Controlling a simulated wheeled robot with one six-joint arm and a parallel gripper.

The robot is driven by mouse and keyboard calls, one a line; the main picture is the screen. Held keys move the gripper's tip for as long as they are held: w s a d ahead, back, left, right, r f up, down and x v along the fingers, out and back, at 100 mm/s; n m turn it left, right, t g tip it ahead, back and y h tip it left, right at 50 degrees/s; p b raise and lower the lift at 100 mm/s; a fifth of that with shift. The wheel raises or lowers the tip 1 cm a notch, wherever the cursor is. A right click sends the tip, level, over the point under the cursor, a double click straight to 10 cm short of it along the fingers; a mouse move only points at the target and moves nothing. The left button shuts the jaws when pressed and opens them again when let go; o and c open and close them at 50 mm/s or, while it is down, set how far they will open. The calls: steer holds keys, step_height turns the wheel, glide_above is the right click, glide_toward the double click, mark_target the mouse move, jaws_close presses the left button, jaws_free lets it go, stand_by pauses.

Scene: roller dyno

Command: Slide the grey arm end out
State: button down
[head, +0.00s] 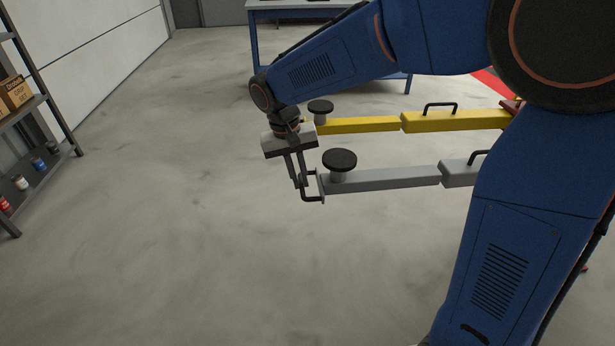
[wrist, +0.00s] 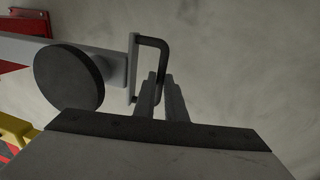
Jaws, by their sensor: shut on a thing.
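The grey arm end (head: 390,178) is a long light-grey bar with a round black pad (head: 340,159) near its tip. It comes out of a thicker grey sleeve (head: 458,173), which my own arm partly hides. A black U-shaped handle (head: 311,199) is fixed to the plate at the tip. My gripper (head: 301,184) points down at this handle and is shut on it. In the wrist view the two fingers (wrist: 163,77) lie on either side of the handle's black bar (wrist: 164,52), and the round pad (wrist: 68,78) is to their left.
A yellow arm (head: 360,125) with its own black pad and handle runs behind the grey one. A shelf rack (head: 65,130) stands at the left and a blue-legged table (head: 255,45) at the back. The floor left of the grey tip is clear.

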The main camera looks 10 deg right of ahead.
steer(key=c, duration=1.8)
jaws_free()
steer(key=a+r, duration=0.1)
steer(key=r, duration=0.4)
steer(key=a+r, duration=0.1)
steer(key=r, duration=0.5)
steer(key=a+r, duration=0.1)
steer(key=r, duration=0.5)
steer(key=shift+a, duration=0.1)
steer(key=s+d+f+t+y, duration=0.1)
steer(key=s+d, duration=0.4)
steer(key=d, duration=0.3)
steer(key=s+d+f+t+y, duration=0.1)
steer(key=s+d, duration=0.4)
steer(key=d, duration=0.4)
steer(key=s+d+f+t, duration=0.1)
steer(key=s+d+f, duration=0.2)
steer(key=s, duration=0.1)
steer(key=s+d+f+t, duration=0.1)
steer(key=s+d+f, duration=0.2)
steer(key=s+f, duration=0.1)
steer(key=s+d+f, duration=0.3)
steer(key=s, duration=0.2)
steer(key=shift+s+d+f+t, duration=0.1)
steer(key=shift+s+f+t, duration=0.05)
steer(key=shift+s+t, duration=0.25)
